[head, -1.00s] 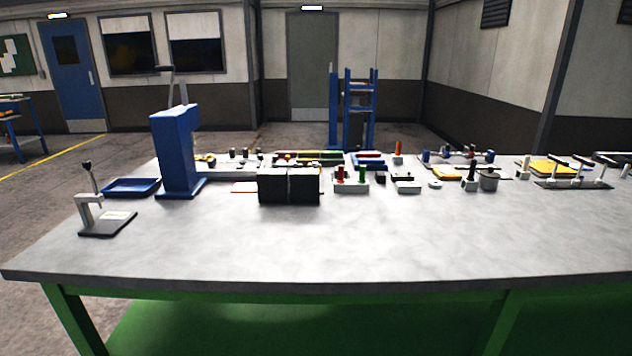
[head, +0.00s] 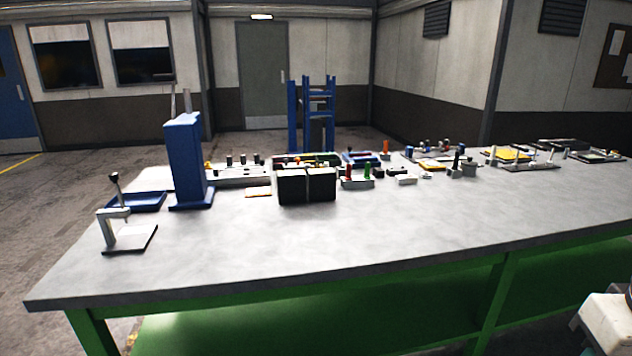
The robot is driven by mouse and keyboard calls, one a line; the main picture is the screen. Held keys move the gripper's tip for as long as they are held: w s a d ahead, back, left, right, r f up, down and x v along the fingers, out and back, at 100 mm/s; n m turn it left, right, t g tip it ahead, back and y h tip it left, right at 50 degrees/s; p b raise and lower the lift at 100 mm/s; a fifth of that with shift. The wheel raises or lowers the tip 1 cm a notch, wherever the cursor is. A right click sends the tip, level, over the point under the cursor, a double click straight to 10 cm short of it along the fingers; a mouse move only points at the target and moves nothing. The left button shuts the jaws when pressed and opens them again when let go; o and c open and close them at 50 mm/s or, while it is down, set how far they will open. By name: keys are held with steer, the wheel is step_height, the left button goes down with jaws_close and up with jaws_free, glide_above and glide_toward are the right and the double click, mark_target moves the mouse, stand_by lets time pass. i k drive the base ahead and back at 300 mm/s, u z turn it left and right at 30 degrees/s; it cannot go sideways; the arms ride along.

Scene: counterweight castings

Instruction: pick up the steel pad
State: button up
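I cannot pick out the steel pad for certain among the small things on the workbench (head: 260,245). A small light-grey block (head: 405,180) lies near the middle of the bench, right of a grey box with red and green buttons (head: 357,183). It is too small to tell what it is. My gripper is not in view.
A blue press (head: 186,165), a blue tray (head: 137,202) and a small lever press (head: 115,230) stand at the left. Several small fixtures line the back. The front of the bench is clear.

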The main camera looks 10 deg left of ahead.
mark_target(408, 178)
steer(key=u, duration=0.25)
steer(key=i, duration=1.65)
